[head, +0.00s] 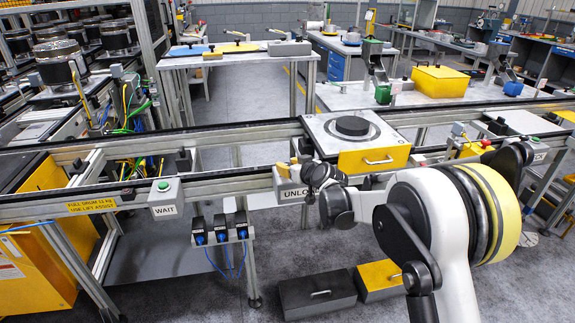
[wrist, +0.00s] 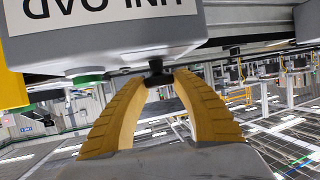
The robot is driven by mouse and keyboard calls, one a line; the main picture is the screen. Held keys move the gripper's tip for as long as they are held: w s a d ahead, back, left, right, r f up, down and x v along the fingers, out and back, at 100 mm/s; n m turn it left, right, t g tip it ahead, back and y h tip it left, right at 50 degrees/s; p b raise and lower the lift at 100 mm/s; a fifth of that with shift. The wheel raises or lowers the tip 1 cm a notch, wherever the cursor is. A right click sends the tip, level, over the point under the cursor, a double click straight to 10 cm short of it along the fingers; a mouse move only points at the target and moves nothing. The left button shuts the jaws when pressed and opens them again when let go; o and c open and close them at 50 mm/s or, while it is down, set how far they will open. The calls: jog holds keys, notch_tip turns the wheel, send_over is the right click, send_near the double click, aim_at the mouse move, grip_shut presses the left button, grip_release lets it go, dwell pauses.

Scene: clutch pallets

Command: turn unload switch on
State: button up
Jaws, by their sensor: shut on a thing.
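The unload switch box (wrist: 110,40) is a grey box with an upside-down "UNLOAD" label in the wrist view. In the head view, the same box (head: 289,183) hangs on the conveyor's front rail, partly hidden by my gripper. A small black switch lever (wrist: 156,68) sticks out of the box. My gripper (wrist: 158,80) has its two ribbed yellow fingers closed around this lever at their tips. In the head view my gripper (head: 296,168) is at the box's top, and the lever cannot be made out there.
A grey "WAIT" box (head: 165,197) with a green button is on the rail to the left. A pallet with a yellow drawer (head: 374,160) sits on the conveyor behind my arm. Grey (head: 317,294) and yellow (head: 380,280) boxes lie on the floor below.

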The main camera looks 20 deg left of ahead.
jog(key=m+t+h, duration=0.2)
jog(key=m+h, duration=0.1)
jog(key=m, duration=0.1)
jog(key=shift+a+t+h, duration=0.1)
jog(key=shift+t+h, duration=0.2)
jog(key=shift+t, duration=0.1)
jog(key=shift+f+m+t+h, duration=0.1)
jog(key=shift+m+t+h, duration=0.2)
jog(key=shift+m+h, duration=0.75)
jog(key=shift+h, duration=0.25)
jog(key=o, duration=1.1)
jog(key=shift+o, duration=0.2)
jog(key=shift+s, duration=0.1)
jog(key=v, duration=1.2)
jog(key=shift+f, duration=0.1)
